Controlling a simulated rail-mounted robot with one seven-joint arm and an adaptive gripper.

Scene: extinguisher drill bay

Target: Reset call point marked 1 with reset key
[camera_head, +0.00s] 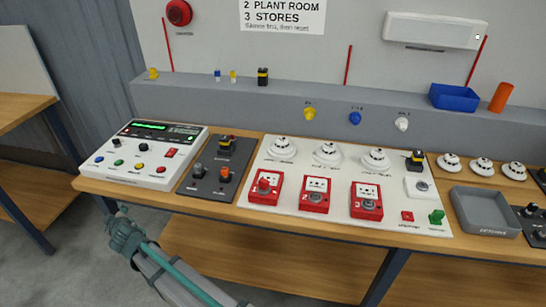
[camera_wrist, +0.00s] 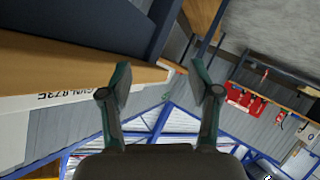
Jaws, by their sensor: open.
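The call point marked 1 (camera_head: 265,187) is a red box at the left of three red call points on the white board. A red round part shows on its face. I cannot pick out the reset key for certain. A small green item (camera_head: 436,216) stands at the board's right front corner, and yellow (camera_head: 310,113), blue (camera_head: 355,118) and white (camera_head: 402,123) pieces are on the ledge's front face. My gripper (camera_wrist: 160,74) is open and empty in the wrist view, beside a table edge. My arm shows low on the left in the head view, clear of the call points.
Call points 2 (camera_head: 315,194) and 3 (camera_head: 366,200) stand to the right of 1. A control panel (camera_head: 143,152) and dark switch plate (camera_head: 215,165) lie left. Detector heads (camera_head: 327,152) stand behind. A grey tray (camera_head: 482,212) is right; a blue bin (camera_head: 454,97) sits on the ledge.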

